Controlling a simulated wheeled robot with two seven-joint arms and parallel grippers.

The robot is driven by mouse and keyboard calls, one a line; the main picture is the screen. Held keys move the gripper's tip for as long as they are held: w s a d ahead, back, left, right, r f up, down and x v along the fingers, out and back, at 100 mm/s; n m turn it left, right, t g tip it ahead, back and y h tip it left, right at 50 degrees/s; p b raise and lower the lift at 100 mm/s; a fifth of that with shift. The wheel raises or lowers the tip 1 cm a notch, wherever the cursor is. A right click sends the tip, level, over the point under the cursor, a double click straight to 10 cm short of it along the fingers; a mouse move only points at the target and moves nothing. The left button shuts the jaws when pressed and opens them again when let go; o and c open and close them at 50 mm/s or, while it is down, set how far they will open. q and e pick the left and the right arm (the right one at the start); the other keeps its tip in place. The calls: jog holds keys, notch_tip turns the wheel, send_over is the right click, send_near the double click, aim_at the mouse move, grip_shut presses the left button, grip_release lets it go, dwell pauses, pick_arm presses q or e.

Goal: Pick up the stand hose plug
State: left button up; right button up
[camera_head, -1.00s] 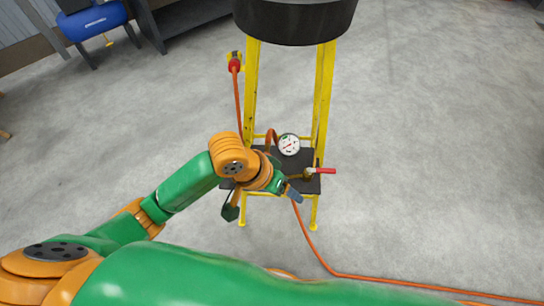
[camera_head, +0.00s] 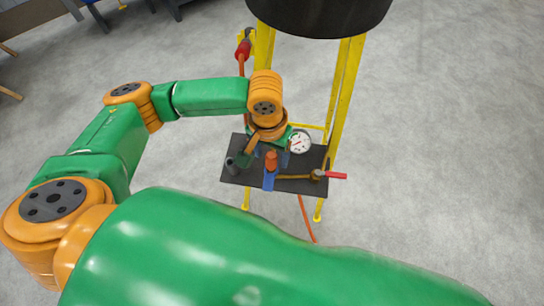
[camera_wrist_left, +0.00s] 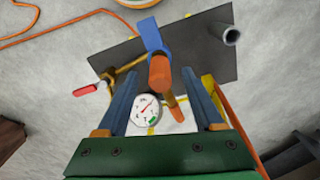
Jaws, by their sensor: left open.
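An orange-brown cylindrical piece, which looks like the stand hose plug (camera_head: 271,161), stands in a blue holder (camera_head: 269,181) at the front edge of the stand's black shelf (camera_head: 300,186). In the left wrist view the plug (camera_wrist_left: 161,72) shows between the two blue fingers, with a clear gap on each side. My left gripper (camera_head: 272,154) is open and reaches down over the shelf around the plug. Its wrist partly hides the shelf's back in the head view. My right gripper is not in view.
A white dial gauge (camera_head: 299,142) stands just behind and right of the plug. A red-handled valve (camera_head: 335,176) is at the shelf's right, and a grey socket (camera_head: 232,166) at its left. Yellow legs (camera_head: 346,90) and a black drum (camera_head: 318,15) rise behind. An orange hose (camera_head: 306,219) trails below.

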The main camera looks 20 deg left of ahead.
pick_arm(q)
jog(key=shift+w+f, duration=0.15)
jog(key=shift+f, duration=0.25)
grip_shut()
jog(key=shift+r, duration=0.15)
jog(key=shift+r, duration=0.35)
jog(key=r, duration=0.1)
jog(key=r+p, duration=0.1)
jog(key=r, duration=0.1)
jog(key=shift+d+r, duration=0.2)
jog(key=shift+d, duration=0.15)
jog(key=s+d+r, duration=0.3)
jog(key=d+r, duration=0.1)
jog(key=d, duration=0.2)
jog(key=s+d+r+p, duration=0.1)
jog(key=s+d+r, duration=0.2)
jog(key=d+r, duration=0.1)
jog(key=shift+s+d+r, duration=0.3)
jog(key=shift+d+r, duration=0.1)
jog(key=shift+d, duration=0.45)
